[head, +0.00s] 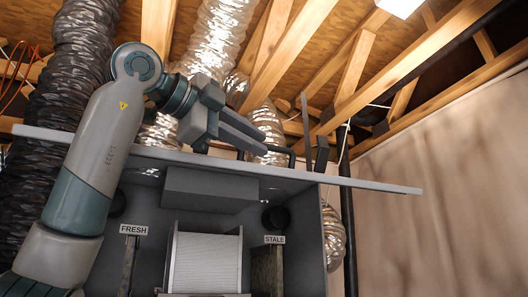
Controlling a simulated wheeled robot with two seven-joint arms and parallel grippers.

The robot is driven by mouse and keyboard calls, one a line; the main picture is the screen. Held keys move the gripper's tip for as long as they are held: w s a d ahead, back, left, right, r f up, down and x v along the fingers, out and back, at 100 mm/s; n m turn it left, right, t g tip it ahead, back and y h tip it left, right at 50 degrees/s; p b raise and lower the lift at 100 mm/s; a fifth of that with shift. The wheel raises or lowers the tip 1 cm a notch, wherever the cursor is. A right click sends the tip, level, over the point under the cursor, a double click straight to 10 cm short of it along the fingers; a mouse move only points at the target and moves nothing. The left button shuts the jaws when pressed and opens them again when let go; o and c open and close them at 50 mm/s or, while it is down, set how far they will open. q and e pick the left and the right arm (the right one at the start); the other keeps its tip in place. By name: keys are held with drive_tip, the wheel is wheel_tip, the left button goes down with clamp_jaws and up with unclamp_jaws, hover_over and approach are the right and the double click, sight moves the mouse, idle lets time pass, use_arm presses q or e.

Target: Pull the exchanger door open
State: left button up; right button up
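The exchanger door (370,185) stands swung up and out above the cabinet, seen nearly edge-on as a long grey panel. The exchanger cabinet (312,240) below it is open, with its inside showing. My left gripper (262,145) is above the door panel, its two grey fingers apart and pointing right. A dark handle (284,152) shows on the door's upper side just beyond the fingertips; I see nothing held, and cannot tell whether the fingers touch it. My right gripper is not clearly in view.
Inside are a white ribbed core (206,262), a FRESH label (133,230) and a STALE label (275,240). Dark upright pieces (321,155) stand by the handle. Silver ducts (215,40), a black duct (80,70) and wooden beams (290,45) are overhead. Right side is free.

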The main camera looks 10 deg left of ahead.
use_arm(q)
drive_tip(key=b+v, duration=0.4)
drive_tip(key=v, duration=0.9)
drive_tip(key=shift+s, duration=0.2)
